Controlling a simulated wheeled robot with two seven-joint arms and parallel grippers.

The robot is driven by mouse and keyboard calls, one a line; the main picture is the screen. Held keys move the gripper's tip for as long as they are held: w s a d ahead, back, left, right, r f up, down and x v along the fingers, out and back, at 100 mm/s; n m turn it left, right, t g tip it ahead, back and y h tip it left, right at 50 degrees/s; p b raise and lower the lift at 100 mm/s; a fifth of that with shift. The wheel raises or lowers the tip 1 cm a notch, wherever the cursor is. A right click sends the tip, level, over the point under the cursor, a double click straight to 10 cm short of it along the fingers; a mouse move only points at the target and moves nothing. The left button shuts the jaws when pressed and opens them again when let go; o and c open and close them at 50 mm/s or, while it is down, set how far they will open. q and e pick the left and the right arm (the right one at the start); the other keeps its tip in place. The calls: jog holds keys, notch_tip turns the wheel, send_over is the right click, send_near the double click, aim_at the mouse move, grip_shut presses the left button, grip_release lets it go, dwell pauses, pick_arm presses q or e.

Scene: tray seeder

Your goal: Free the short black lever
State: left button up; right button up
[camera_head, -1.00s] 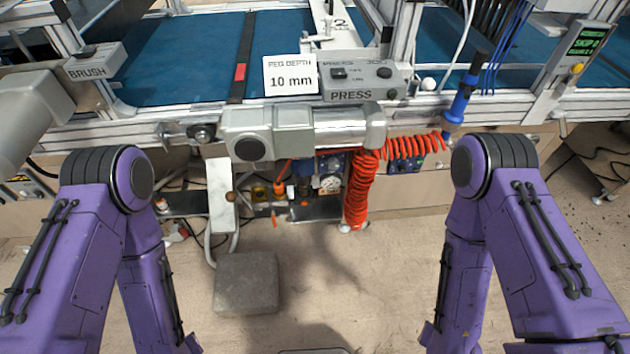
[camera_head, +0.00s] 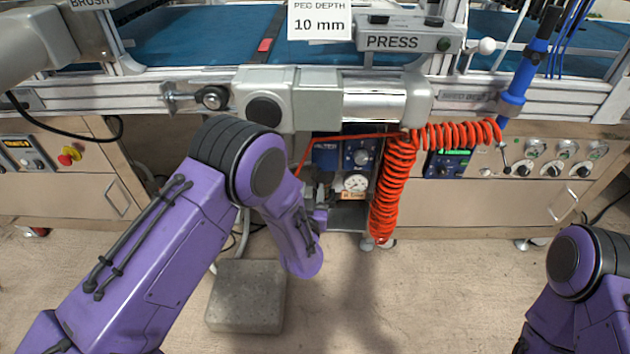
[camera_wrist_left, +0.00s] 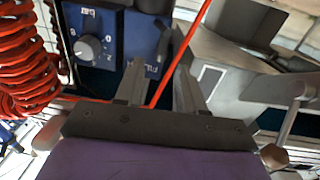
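Beyond the fingertips is the blue panel (camera_wrist_left: 118,22) with a grey knob (camera_wrist_left: 88,48). A small dark piece (camera_wrist_left: 163,40) by the panel's right edge may be the short black lever; it is unclear. My right gripper is out of view.
The coiled orange hose (camera_head: 390,190) hangs right of my left gripper and shows at the left of the wrist view (camera_wrist_left: 22,60). A pressure gauge (camera_head: 355,183) sits below the blue panel. The press cylinder (camera_head: 375,105) is above. A grey block (camera_head: 247,297) lies on the floor.

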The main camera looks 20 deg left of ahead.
aim_at(314, 172)
pick_arm(q)
jog(key=w, duration=0.3)
jog(key=w+a+b, duration=0.1)
jog(key=w, duration=0.1)
jog(key=w+a+b, duration=0.1)
jog(key=w, duration=0.2)
jog(key=shift+w, duration=0.35)
jog(key=shift+c, duration=0.4)
grip_shut()
